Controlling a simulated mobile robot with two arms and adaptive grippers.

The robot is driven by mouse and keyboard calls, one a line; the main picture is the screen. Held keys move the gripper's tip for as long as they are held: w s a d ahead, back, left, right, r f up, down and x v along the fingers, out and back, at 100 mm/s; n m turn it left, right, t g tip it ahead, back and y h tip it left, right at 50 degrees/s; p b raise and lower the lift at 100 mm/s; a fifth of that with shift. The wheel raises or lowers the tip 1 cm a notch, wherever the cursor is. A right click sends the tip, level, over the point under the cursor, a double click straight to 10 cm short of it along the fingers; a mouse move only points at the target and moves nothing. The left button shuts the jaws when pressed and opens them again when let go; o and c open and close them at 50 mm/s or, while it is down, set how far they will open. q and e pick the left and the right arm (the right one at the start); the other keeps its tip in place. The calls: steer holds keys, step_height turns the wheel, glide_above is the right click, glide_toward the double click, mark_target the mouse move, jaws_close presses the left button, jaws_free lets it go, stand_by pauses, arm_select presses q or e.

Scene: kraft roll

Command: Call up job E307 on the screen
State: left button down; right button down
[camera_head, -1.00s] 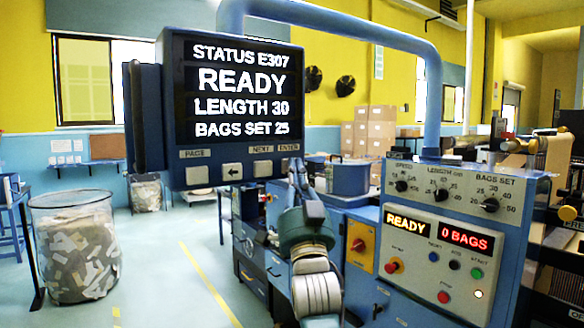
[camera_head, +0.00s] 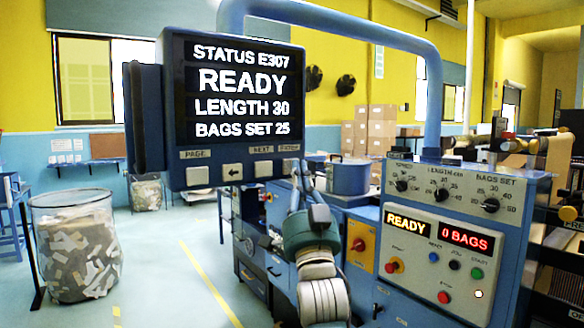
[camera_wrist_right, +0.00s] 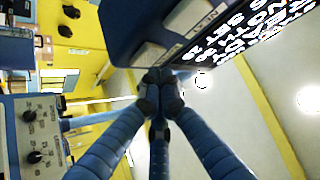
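The screen (camera_head: 240,90) hangs from a blue arm and reads STATUS E307, READY, LENGTH 30, BAGS SET 25. Below it is a row of keys: the PAGE key (camera_head: 197,176), an arrow key (camera_head: 232,172), the NEXT key (camera_head: 264,168) and ENTER, whose key is largely hidden by my gripper. My right gripper (camera_head: 302,172) is at the lower right corner of the screen by ENTER. In the right wrist view its fingers (camera_wrist_right: 160,88) meet at the tips, shut and empty, beside the key row; contact cannot be told. My left gripper is not in view.
A control panel (camera_head: 450,240) with knobs, buttons and displays reading READY and 0 BAGS stands at right. A bin of scraps (camera_head: 75,250) stands at left. Stacked cartons (camera_head: 375,130) are at the back.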

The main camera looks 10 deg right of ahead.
steer(key=s, duration=0.1)
steer(key=s+d, duration=0.1)
steer(key=s, duration=0.1)
steer(key=s+p, duration=0.1)
steer(key=shift+s+d, duration=0.35)
stand_by(0.4)
